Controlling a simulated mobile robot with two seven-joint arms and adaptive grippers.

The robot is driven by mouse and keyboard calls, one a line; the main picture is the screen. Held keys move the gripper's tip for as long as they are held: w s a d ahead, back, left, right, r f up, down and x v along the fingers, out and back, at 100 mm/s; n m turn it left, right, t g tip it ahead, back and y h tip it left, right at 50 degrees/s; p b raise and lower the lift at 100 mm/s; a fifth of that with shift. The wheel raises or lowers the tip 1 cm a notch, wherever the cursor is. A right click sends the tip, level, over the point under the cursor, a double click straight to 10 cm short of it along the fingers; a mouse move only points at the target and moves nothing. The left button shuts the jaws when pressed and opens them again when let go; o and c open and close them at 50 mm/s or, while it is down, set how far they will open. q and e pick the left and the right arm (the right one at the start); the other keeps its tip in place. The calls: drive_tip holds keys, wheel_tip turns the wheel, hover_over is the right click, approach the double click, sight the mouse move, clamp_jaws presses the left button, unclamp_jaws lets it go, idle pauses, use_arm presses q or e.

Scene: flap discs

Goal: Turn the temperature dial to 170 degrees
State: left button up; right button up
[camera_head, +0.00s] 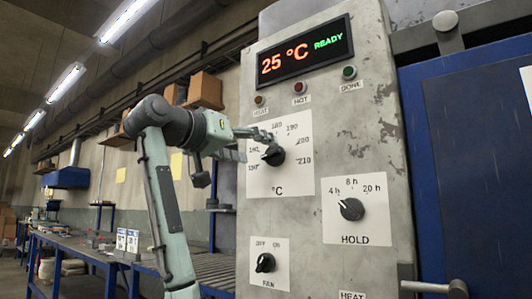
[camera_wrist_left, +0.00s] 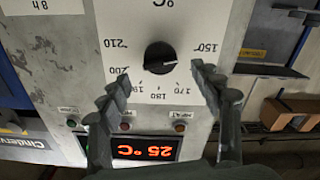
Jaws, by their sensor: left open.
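The temperature dial (camera_head: 274,157) is a round black knob on a white °C scale plate (camera_head: 300,185) on the grey control panel. My left gripper (camera_head: 268,139) is at the dial's upper left and hides part of the scale in the head view. In the left wrist view, which is upside down, the dial (camera_wrist_left: 158,57) shows between the two spread fingers of the left gripper (camera_wrist_left: 160,74). The fingers are open, with no visible contact on the knob. The knob's white mark points between the 150 and 170 labels; its exact value is unclear. My right gripper is out of view.
The display (camera_head: 305,52) reads 25 °C and READY. Below the temperature plate are a HOLD dial (camera_head: 351,209) and a FAN switch (camera_head: 265,263). A blue door (camera_head: 475,170) stands right of the panel, and a workbench (camera_head: 75,245) is at the left.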

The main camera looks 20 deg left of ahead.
sight(268, 154)
use_arm(q)
drive_tip(key=x, duration=0.3)
drive_tip(key=shift+w+d, duration=0.1)
drive_tip(key=shift+w, duration=0.4)
drive_tip(key=c, duration=0.9)
drive_tip(key=shift+c, duration=1.3)
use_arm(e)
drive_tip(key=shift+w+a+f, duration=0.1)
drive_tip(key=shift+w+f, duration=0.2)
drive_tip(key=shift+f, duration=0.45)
